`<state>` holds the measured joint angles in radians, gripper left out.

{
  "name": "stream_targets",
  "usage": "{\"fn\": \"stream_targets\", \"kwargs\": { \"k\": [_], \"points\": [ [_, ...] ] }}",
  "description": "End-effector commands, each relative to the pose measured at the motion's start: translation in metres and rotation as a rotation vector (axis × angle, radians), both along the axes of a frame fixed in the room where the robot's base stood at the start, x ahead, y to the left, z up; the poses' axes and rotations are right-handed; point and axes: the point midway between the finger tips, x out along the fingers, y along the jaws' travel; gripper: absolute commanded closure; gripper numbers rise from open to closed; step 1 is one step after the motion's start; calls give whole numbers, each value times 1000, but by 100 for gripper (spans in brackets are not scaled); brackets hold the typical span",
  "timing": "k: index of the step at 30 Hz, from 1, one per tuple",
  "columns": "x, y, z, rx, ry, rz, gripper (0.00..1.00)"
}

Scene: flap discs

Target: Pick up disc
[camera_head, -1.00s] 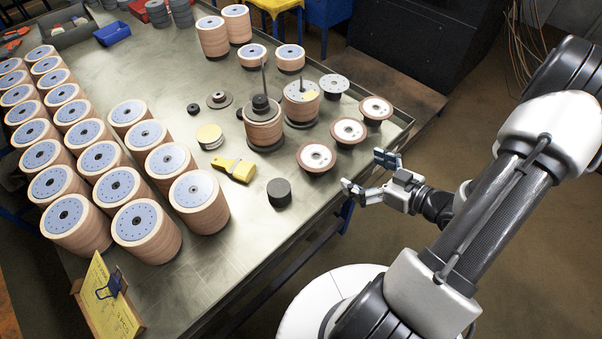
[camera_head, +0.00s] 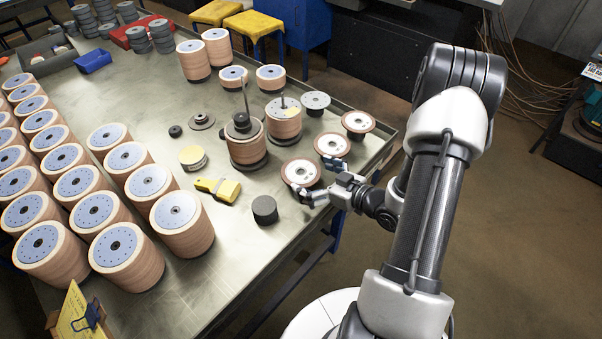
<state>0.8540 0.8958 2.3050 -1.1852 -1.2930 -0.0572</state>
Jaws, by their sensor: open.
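Three flap discs with brown rims and pale faces stand in a row near the right edge of the table (camera_head: 262,295): a front disc (camera_head: 300,173), a middle disc (camera_head: 332,145) and a back disc (camera_head: 358,121). Each sits raised on a dark support. My gripper (camera_head: 318,181) is open, with its fingers at the right side of the front disc. One finger is near the disc's lower right edge, the other near its upper right. I cannot tell whether they touch it. No disc is visibly held.
Tall disc stacks (camera_head: 181,222) fill the table's left.

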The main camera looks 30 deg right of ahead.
Motion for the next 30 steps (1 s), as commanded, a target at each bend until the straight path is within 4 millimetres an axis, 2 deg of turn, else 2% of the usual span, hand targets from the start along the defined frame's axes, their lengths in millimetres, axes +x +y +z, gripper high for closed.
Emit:
{"fn": "stream_targets", "kwargs": {
  "k": [4, 9, 17, 30],
  "points": [
    [21, 8, -13, -1, 0, 6, 0],
    [38, 14, -17, -1, 1, 3, 0],
    [41, 14, -17, 0, 1, 0, 0],
    [41, 14, -17, 0, 0, 1, 28]
  ]
}}
